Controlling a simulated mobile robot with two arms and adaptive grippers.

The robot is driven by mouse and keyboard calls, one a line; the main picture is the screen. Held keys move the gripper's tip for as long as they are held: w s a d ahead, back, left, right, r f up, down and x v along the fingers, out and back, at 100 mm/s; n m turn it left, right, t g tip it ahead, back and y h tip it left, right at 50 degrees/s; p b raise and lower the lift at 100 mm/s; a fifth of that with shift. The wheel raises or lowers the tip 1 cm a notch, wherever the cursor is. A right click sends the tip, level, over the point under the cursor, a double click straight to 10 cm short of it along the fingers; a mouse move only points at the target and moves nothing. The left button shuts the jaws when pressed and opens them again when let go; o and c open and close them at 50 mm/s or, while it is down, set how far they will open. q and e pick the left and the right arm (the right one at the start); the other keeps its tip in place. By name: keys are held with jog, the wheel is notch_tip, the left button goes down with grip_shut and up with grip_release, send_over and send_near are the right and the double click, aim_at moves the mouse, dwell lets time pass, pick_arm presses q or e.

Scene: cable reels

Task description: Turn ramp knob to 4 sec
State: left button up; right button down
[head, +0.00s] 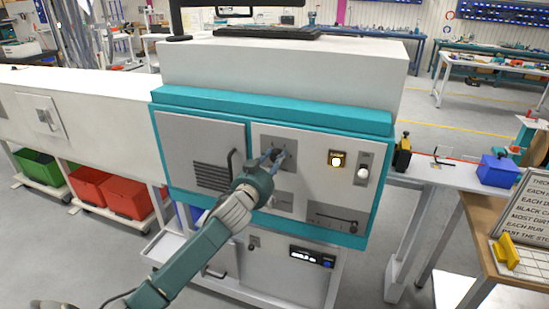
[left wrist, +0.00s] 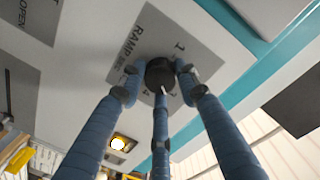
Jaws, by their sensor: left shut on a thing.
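The ramp knob (left wrist: 159,72) is a small black dial on a grey plate (left wrist: 137,45) lettered RAMP, with a 1 and a 4 readable. Its white mark lies at the lower edge in the left wrist view, close to the 4; a finger partly covers this area. My left gripper (left wrist: 158,82) has its three blue fingers closed around the knob. In the head view my left gripper (head: 273,157) reaches the plate on the teal-framed panel (head: 310,180), and its fingers largely hide the knob. My right gripper is not in view.
Right of the knob are a lit yellow button (head: 337,159) and a white knob (head: 363,174). A slider (head: 335,220) and a display (head: 312,256) sit lower. A door handle (head: 231,164) sticks out left of my gripper. A blue bin (head: 497,171) stands on the right-hand table.

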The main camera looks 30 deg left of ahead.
pick_arm(q)
jog(key=m, duration=0.3)
jog(key=m+p, duration=0.1)
jog(key=m, duration=0.2)
jog(key=m+y+p, duration=0.1)
jog(key=m, duration=0.2)
jog(key=shift+a+f+m, duration=0.15)
jog(key=shift+f+m, duration=0.2)
jog(key=shift+m, duration=0.05)
jog(key=shift+r, duration=0.1)
dwell(0.3)
jog(key=o, duration=1)
jog(key=shift+a, duration=0.1)
jog(key=shift+o, duration=0.6)
jog(key=shift+a+r, duration=0.1)
jog(key=shift+a, duration=0.05)
jog(key=shift+s, duration=0.1)
